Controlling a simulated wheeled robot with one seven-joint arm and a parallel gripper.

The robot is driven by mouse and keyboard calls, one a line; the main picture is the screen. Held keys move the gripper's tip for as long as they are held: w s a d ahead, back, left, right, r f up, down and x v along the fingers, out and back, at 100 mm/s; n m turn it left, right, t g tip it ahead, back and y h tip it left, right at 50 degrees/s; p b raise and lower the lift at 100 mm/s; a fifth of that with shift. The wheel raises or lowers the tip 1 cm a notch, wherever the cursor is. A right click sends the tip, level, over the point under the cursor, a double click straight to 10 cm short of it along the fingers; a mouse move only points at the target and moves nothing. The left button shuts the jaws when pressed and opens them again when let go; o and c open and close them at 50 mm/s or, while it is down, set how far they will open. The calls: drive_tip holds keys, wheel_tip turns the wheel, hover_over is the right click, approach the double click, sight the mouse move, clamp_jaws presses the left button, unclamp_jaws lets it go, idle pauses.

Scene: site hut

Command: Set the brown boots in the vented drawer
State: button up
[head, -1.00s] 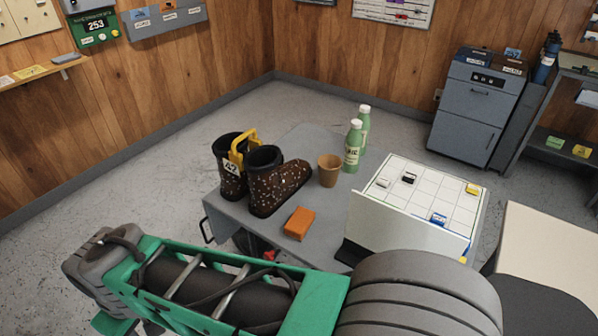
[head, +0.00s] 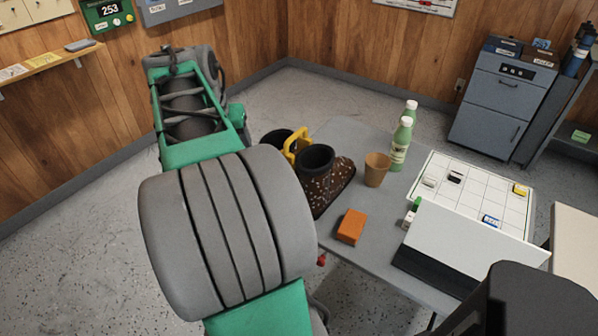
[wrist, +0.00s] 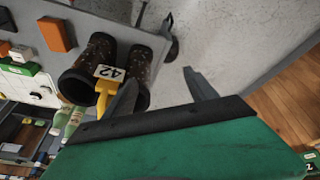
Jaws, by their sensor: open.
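In the wrist view the boots (wrist: 98,58) and the yellow tag marked 42 (wrist: 109,73) lie beyond my left finger. A grey cabinet (head: 497,112) at the back right has a drawer-like upper front; I cannot make out vents.
An orange block (head: 351,227), a tan cup (head: 376,170) and two green bottles (head: 401,145) are on the table near the boots. A white gridded board (head: 470,190) and a white panel (head: 470,240) fill its right side. Floor is clear toward the cabinet.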

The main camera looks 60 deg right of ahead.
sight(304, 129)
drive_tip(key=s+d+r+m, duration=0.1)
drive_tip(key=s+d+m, duration=0.1)
drive_tip(key=s+d, duration=0.1)
drive_tip(key=s+d+r+m+g, duration=0.1)
drive_tip(key=s+d+m, duration=0.1)
drive_tip(key=s+d, duration=0.2)
drive_tip(key=s+d+r+m, duration=0.1)
drive_tip(key=s+d+m, duration=0.1)
drive_tip(key=s+d, duration=0.2)
drive_tip(key=shift+d+r+m+h, duration=0.15)
drive_tip(key=shift+d+r, duration=0.05)
drive_tip(key=shift+d, duration=0.55)
drive_tip(key=shift+d+r+m+h, duration=0.15)
drive_tip(key=shift+d, duration=0.55)
drive_tip(key=shift+g, duration=0.3)
drive_tip(key=b+x, duration=0.1)
drive_tip(key=x, duration=0.6)
drive_tip(key=shift+w+d+f, duration=0.1)
drive_tip(key=shift+d+f, duration=0.05)
drive_tip(key=shift+d, duration=0.1)
clamp_jaws()
drive_tip(key=shift+w, duration=0.1)
